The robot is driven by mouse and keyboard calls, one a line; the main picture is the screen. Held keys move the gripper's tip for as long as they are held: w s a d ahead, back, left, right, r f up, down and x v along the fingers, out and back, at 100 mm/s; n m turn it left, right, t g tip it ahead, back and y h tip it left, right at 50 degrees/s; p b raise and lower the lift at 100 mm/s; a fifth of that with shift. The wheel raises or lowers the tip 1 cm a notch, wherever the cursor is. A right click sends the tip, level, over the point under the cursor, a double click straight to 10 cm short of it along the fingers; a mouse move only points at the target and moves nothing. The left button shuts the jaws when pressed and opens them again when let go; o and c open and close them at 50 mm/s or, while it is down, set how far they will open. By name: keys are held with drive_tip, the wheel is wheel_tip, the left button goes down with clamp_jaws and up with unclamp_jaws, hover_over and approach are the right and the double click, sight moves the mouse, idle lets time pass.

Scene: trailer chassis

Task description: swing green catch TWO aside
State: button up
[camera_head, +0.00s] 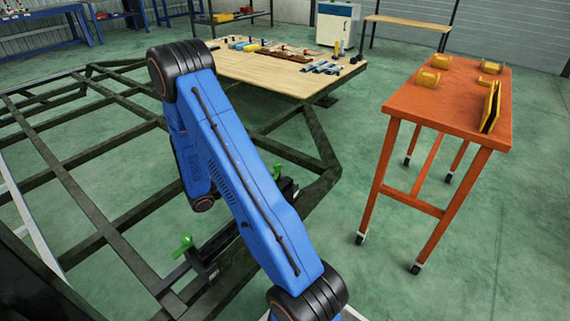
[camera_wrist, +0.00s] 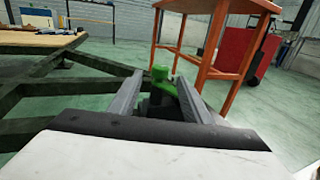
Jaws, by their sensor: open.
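Two green catches show on the dark chassis frame (camera_head: 325,150) in the head view. One catch (camera_head: 183,246) is nearer, at lower left, and the other (camera_head: 277,172) is farther, just right of my blue arm. I cannot read a number on either. In the wrist view a green catch (camera_wrist: 163,75) with a rounded knob stands ahead, seen between the fingertips of my gripper (camera_wrist: 159,77). The jaws are open, and I cannot tell whether they reach around the catch or stop short. My gripper is hidden behind my arm in the head view.
An orange wheeled table (camera_head: 440,105) with yellow parts stands to the right. A wooden-topped workbench (camera_head: 260,70) with tools lies beyond the chassis. A red cabinet (camera_wrist: 248,52) shows at right in the wrist view. Green floor is clear between chassis and orange table.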

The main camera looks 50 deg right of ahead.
drive_tip(key=x, duration=1)
drive_tip(key=shift+d, duration=0.35)
drive_tip(key=shift+s, duration=0.1)
drive_tip(key=shift+c, duration=0.6)
drive_tip(key=c, duration=0.9)
